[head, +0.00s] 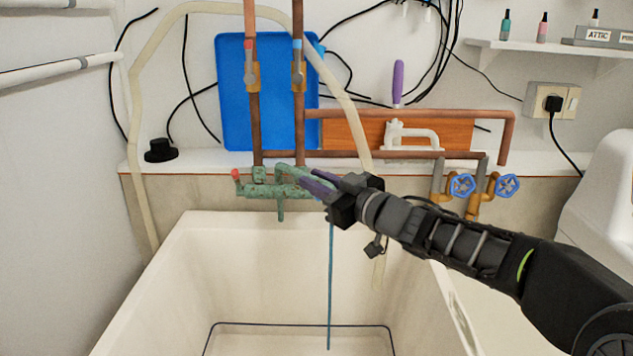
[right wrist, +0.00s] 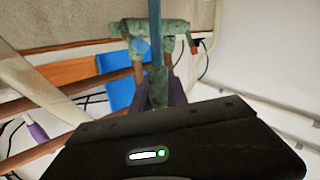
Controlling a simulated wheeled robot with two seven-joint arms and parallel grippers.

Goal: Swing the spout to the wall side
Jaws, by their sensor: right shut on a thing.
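A green, weathered tap (head: 262,188) with a red handle (head: 236,175) sits at the wall above the back edge of the sink. Its spout (right wrist: 158,88) reaches between the purple fingers of my right gripper (head: 318,184), which is shut on it. In the head view the gripper hides most of the spout's outer end. A thin blue stream of water (head: 330,285) falls from below the gripper into the sink. The tap (right wrist: 158,30) also shows in the right wrist view, with a blue handle (right wrist: 141,46). My left gripper is not in view.
The pale sink (head: 205,260) lies below the tap. Copper pipes (head: 253,110) and a beige hose (head: 140,90) run along the wall. A blue board (head: 232,90) leans behind the pipes. Two blue-wheeled valves (head: 462,186) stand to the right, close to my arm.

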